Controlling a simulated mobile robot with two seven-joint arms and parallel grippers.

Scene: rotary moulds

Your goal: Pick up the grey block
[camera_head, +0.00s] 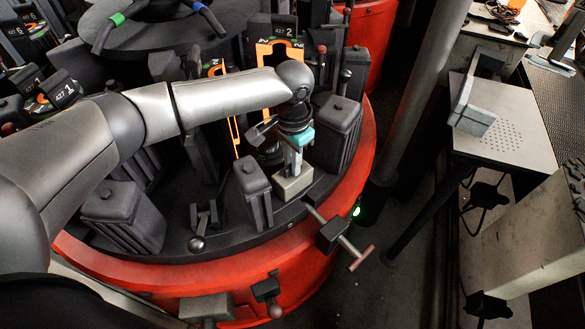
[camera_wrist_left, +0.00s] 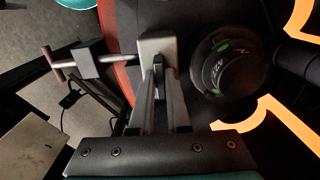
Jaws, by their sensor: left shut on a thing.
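The grey block (camera_head: 293,185) is a small pale box at the front right of the round black mould table (camera_head: 170,262), inside its red rim. My left gripper (camera_head: 291,165) reaches down onto it from above and is shut on it. In the left wrist view the fingertips (camera_wrist_left: 158,66) meet at the grey block (camera_wrist_left: 156,43), and part of it is hidden behind them. I cannot tell whether the block still touches the table. My right gripper is in neither view.
Dark upright mould blocks stand close by, one left (camera_head: 253,190) and one behind right (camera_head: 336,132). A T-handled clamp (camera_head: 335,235) juts over the red rim (camera_head: 363,165). A side table (camera_head: 500,130) with a grey piece stands at right, across dark floor.

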